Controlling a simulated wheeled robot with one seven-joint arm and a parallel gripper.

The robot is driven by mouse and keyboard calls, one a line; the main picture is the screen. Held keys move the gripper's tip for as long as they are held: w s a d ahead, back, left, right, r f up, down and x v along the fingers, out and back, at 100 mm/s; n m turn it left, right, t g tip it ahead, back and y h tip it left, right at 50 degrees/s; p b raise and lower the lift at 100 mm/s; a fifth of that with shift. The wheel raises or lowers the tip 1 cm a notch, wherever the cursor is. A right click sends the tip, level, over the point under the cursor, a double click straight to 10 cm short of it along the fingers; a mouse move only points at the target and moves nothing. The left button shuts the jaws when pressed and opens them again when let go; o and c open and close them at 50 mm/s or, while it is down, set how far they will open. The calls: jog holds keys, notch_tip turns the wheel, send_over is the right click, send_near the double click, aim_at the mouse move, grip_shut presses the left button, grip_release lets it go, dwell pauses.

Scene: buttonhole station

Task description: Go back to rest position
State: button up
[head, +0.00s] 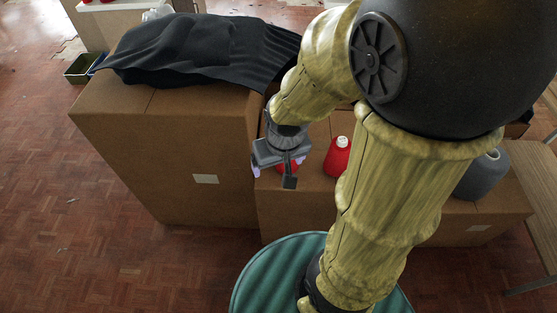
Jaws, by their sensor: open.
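My gripper (287,172) hangs in the middle of the head view, pointing down, with its jaws open. It is in front of the lower cardboard box (300,215), and a red thing (288,166) shows partly behind the jaws. I see nothing held between the fingers. My yellow arm bends from the lower middle up to the top right and hides much of the scene behind it.
A black cloth (200,50) drapes over the taller cardboard box (150,120) at left. A dark green crate (82,69) is at far left. The parquet floor at left is mostly clear.

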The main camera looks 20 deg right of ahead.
jog(key=w+p+v, duration=0.2)
jog(key=p+v, duration=0.6)
jog(key=shift+r+p, duration=0.35)
jog(key=shift+r, duration=0.1)
dwell(0.8)
